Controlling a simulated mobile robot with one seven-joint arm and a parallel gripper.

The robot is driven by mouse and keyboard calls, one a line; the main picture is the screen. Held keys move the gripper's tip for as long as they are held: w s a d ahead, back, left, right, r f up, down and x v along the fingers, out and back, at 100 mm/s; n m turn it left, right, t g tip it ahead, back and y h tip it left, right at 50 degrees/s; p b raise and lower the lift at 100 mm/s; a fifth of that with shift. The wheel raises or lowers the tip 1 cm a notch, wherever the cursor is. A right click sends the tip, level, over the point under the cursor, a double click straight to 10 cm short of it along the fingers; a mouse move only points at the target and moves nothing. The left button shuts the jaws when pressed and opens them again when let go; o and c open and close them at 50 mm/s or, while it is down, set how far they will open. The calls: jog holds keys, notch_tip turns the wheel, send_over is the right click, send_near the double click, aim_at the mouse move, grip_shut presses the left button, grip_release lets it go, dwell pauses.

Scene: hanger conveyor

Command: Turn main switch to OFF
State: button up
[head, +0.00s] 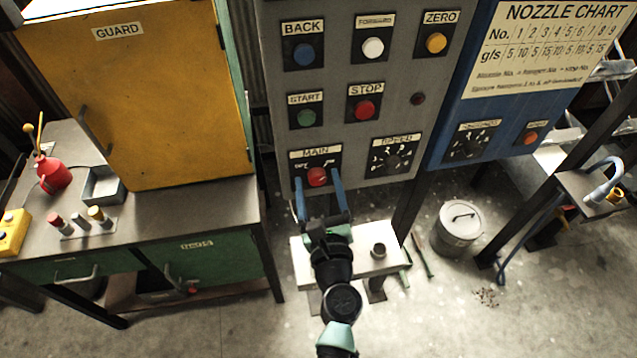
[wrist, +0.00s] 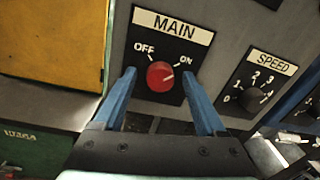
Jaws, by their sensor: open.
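The main switch is a red round knob (head: 317,177) on a black plate under the MAIN label, low on the grey control panel (head: 340,100). In the wrist view the red knob (wrist: 160,76) sits between OFF at upper left and ON at upper right. A pale mark on the knob points up and right, toward ON. My gripper (head: 318,182) is open, its two blue fingers on either side of the knob in the head view. In the wrist view my gripper (wrist: 163,75) shows a gap on both sides of the knob. Whether the fingertips touch the plate I cannot tell.
The SPEED dial (wrist: 255,97) is right of the switch. The red STOP button (head: 365,110) and green START button (head: 306,117) are above. A yellow guard door (head: 140,100) stands left. A small white table (head: 345,258) is below the panel.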

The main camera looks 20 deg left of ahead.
grip_shut()
dwell(0.3)
jog(key=shift+d, duration=0.1)
jog(key=n+b, duration=0.2)
jog(key=n, duration=0.1)
jog(key=n+b, duration=0.1)
jog(key=b, duration=0.1)
jog(key=shift+f+n, duration=0.25)
jog(key=shift+n, duration=0.15)
jog(key=n+b, duration=0.4)
jog(key=shift+f+n+y, duration=0.1)
jog(key=shift+n+y, duration=0.2)
jog(key=shift+n, duration=0.1)
jog(key=n+b, duration=0.4)
jog(key=n, duration=0.1)
jog(key=shift+b, duration=0.3)
jog(key=shift+n+y+b, duration=0.3)
jog(key=shift+n+b, duration=1.05)
jog(key=shift+n, duration=0.65)
